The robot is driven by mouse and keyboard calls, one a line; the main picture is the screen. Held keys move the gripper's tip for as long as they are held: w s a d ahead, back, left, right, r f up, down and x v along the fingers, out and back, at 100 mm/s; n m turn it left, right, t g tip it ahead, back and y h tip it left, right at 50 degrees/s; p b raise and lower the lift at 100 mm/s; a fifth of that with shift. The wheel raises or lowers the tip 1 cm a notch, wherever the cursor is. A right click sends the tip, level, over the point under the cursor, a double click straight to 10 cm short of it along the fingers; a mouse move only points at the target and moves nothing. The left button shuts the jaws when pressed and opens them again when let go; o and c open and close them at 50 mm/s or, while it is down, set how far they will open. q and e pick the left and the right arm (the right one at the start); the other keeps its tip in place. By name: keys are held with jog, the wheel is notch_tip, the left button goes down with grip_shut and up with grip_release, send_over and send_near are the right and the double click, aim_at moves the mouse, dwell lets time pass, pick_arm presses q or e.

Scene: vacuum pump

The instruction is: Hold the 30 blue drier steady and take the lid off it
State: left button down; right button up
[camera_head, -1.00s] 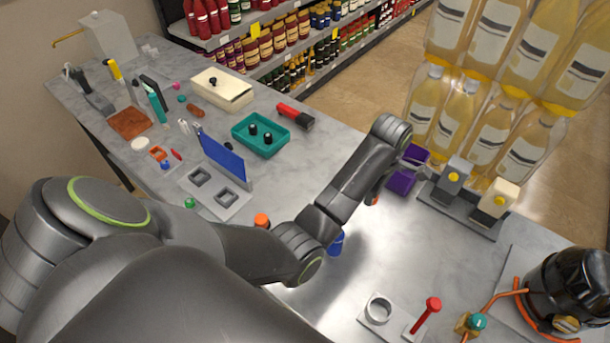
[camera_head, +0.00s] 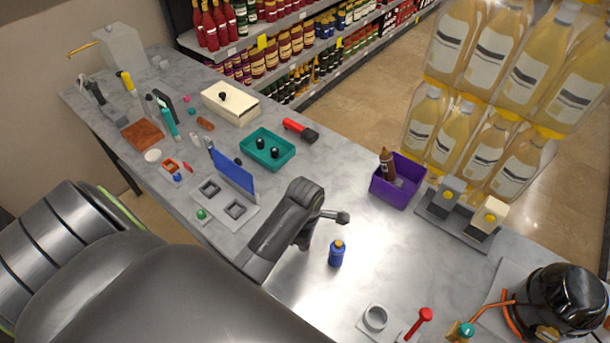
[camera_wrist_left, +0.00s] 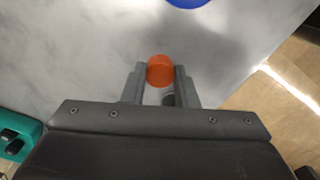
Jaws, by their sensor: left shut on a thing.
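The blue drier (camera_head: 336,256) stands upright on the table in the head view, with a small orange-yellow and dark top. My left gripper (camera_head: 342,216) is just above and behind it in the picture, apart from it. In the left wrist view, my left gripper (camera_wrist_left: 160,80) is shut on a round orange cap (camera_wrist_left: 160,70). A round blue thing (camera_wrist_left: 187,2) is cut off by the top edge of that view. The cap does not show clearly in the head view. My right gripper is not in view.
A purple bin (camera_head: 397,187) with a brown bottle (camera_head: 387,162) stands to the right. Nearby are a teal tray (camera_head: 267,165), a blue panel (camera_head: 232,170), a grey ring holder (camera_head: 375,318), a red-topped post (camera_head: 425,315) and a black pump (camera_head: 565,300). The table around the drier is clear.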

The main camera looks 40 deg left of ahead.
pick_arm(q)
jog(key=shift+f+p, duration=0.35)
jog(key=shift+f, duration=1.75)
jog(key=shift+f, duration=0.15)
jog(key=c, duration=1.1)
grip_release()
jog(key=shift+c, duration=0.2)
